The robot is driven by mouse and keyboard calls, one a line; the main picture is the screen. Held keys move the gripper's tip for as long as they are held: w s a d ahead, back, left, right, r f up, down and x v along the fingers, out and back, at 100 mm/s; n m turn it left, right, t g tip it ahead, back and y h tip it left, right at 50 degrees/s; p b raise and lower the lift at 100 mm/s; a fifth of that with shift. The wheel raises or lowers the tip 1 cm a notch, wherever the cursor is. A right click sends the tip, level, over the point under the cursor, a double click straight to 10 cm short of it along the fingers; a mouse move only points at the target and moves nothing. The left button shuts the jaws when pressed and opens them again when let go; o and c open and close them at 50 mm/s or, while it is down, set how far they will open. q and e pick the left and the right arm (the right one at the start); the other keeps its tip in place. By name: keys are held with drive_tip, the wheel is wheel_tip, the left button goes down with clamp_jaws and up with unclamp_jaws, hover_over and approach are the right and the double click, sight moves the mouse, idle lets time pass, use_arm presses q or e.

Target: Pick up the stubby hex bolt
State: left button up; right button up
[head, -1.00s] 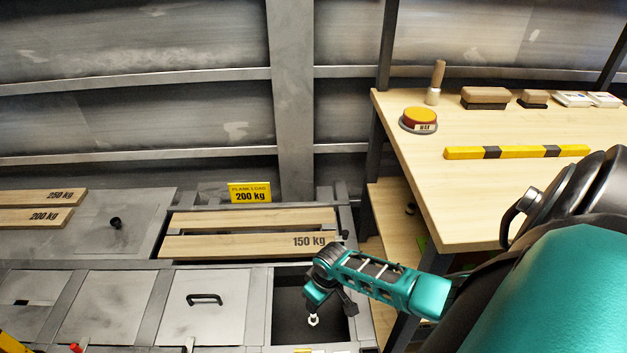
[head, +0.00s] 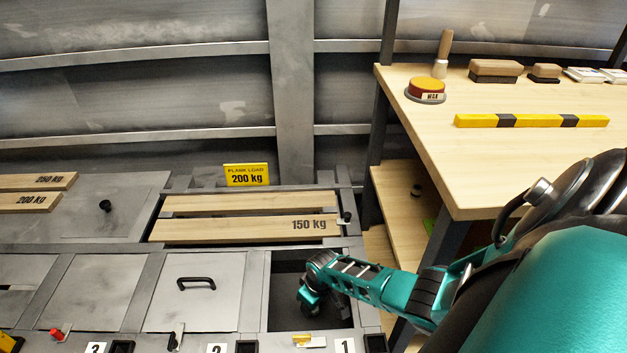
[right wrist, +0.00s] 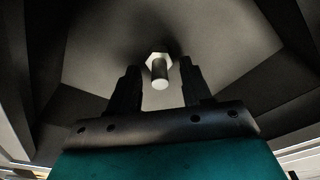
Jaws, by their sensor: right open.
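The stubby hex bolt (right wrist: 159,70) is pale, with a hexagonal head and a short round shank pointing toward the right wrist camera. It is in the dark open compartment (head: 285,268). My right gripper (right wrist: 161,72) is open, with a dark finger on either side of the bolt in the picture. I cannot tell whether the fingertips are level with it; gaps show on both sides. In the head view my right gripper (head: 310,304) is down in the compartment, and the bolt cannot be made out there. My left gripper is not in view.
The compartment's walls stand close around my right gripper. A lid with a black handle (head: 196,283) is to its left, and the 150 kg plank (head: 245,229) lies behind. A wooden workbench (head: 455,180) with a red-and-yellow button (head: 427,88) stands to the right.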

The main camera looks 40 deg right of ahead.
clamp_jaws()
idle(0.5)
